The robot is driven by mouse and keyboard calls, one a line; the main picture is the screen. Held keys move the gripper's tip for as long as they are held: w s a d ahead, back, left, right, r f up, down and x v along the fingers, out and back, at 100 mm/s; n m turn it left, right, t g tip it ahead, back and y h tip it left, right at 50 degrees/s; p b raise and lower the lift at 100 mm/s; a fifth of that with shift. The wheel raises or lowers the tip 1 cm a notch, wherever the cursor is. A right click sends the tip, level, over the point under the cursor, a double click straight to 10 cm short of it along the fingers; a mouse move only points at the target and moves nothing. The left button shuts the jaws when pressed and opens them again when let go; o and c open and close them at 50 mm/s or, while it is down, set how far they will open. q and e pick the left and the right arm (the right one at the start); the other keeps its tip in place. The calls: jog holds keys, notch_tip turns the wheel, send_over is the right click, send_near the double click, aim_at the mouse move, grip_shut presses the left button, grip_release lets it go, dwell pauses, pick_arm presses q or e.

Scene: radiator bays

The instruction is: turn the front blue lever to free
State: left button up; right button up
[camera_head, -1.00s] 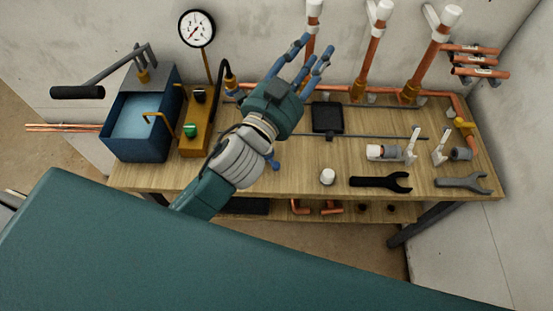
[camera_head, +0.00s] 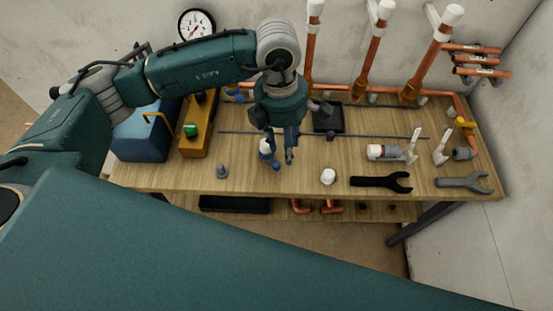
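My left gripper (camera_head: 283,160) points down over the front middle of the workbench. Its blue-grey fingers look parted, with nothing seen between them. Just left of the fingers is a small fitting (camera_head: 264,146) with a white top and blue below, which I take for the front blue lever. It is partly covered by the fingers, so I cannot tell its angle or whether they touch it. Another blue part (camera_head: 234,96) is on the pipe at the back, partly behind my arm. My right gripper is not in view.
A white cap (camera_head: 328,176), black wrench (camera_head: 381,182) and grey wrench (camera_head: 463,182) lie to the right. A grey cone-shaped piece (camera_head: 222,171) stands at left, near the yellow box (camera_head: 197,138). Copper pipes (camera_head: 371,58) rise at the back.

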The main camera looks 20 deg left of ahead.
aim_at(276, 164)
pick_arm(q)
jog(key=shift+y, duration=0.5)
jog(key=f+p, duration=0.1)
jog(key=f, duration=0.2)
jog(key=a+f+p, duration=0.1)
jog(key=f, duration=0.2)
jog(key=a+f+p, duration=0.1)
jog(key=f, duration=0.2)
jog(key=shift+w+a+f, duration=0.2)
jog(key=shift+w+a, duration=0.05)
jog(key=shift+w, duration=0.15)
jog(key=shift+f, duration=0.55)
grip_shut()
